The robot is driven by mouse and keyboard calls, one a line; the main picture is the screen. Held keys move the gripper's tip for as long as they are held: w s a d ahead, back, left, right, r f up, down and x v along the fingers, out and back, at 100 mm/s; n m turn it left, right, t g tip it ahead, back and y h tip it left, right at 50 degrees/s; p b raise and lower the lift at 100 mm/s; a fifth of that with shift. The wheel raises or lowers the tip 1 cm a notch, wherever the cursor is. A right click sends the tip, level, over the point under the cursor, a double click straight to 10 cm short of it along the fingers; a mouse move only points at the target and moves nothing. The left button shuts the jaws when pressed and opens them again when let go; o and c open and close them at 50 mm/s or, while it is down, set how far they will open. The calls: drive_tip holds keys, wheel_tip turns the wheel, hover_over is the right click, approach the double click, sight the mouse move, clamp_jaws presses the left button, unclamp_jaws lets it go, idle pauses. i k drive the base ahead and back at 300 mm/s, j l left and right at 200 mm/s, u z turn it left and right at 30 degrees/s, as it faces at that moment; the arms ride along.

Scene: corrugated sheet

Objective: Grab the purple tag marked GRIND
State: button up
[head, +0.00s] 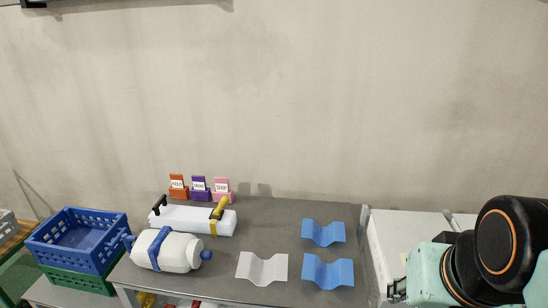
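The purple tag (203,195) stands upright at the back of the grey table, in the middle of a row of three. Its white label has dark lettering too small to read with certainty. An orange-red tag (179,194) stands to its left and a pink tag (222,196) to its right. My arm is at the lower right. A dark part at its left end, apparently my gripper (397,290), is far to the right of the tags and touches none of them. Its fingers are too small and partly cut off to judge.
A white block with black and yellow handles (185,219) lies just in front of the tags. A white cylinder with blue bands (180,253) is nearer. Corrugated sheets, white (262,268) and blue (323,232), lie to the right. Blue crate (75,240) stands left. The table's middle (265,225) is clear.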

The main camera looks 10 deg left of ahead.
sight(199, 183)
drive_tip(key=j+z, duration=0.35)
drive_tip(key=j, duration=2.35)
drive_tip(key=k+j, duration=0.15)
drive_tip(key=j, duration=1)
drive_tip(key=i+z, duration=0.05)
